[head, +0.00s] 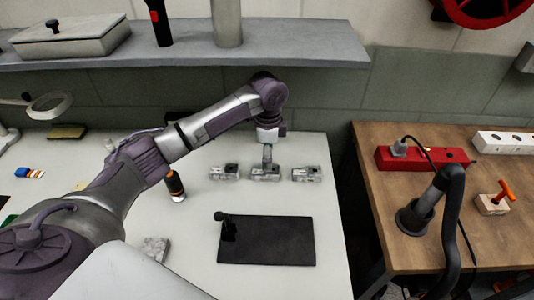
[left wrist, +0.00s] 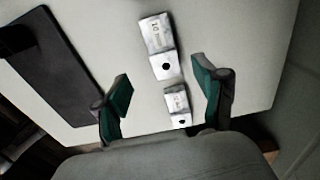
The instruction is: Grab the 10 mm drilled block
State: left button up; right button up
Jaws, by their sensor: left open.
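Three grey metal blocks stand in a row on the white table in the head view: a left one (head: 224,172), a middle one (head: 265,173) and a right one (head: 306,174). In the left wrist view, one drilled block (left wrist: 158,47) carries a label that reads 10; it appears to be the middle one. A second drilled block (left wrist: 178,106) lies lower, between the fingers in the picture, its label too blurred to read. My left gripper (head: 267,156) hangs over the middle block, pointing down. Its green-padded fingers (left wrist: 164,95) are open and empty. My right gripper is not in view.
A black mat (head: 270,243) with a dark upright knob lies in front of the blocks. An orange and black cylinder (head: 175,186) stands to their left. A grey shelf (head: 300,53) overhangs the back. A wooden table (head: 405,255) with a red power strip (head: 425,158) is at right.

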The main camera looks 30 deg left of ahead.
aim_at(265, 173)
pick_arm(q)
jog(key=shift+w+a+f, duration=0.1)
jog(key=shift+w, duration=0.15)
jog(key=shift+f, duration=0.3)
jog(key=shift+s+f, duration=0.2)
jog(key=shift+f, duration=0.55)
notch_tip(265, 173, down, 5)
jog(key=shift+w+a+r+p, duration=0.1)
jog(key=shift+r+p, duration=0.1)
jog(key=shift+p, duration=0.35)
jog(key=shift+f, duration=0.15)
jog(key=c, duration=1.2)
grip_shut()
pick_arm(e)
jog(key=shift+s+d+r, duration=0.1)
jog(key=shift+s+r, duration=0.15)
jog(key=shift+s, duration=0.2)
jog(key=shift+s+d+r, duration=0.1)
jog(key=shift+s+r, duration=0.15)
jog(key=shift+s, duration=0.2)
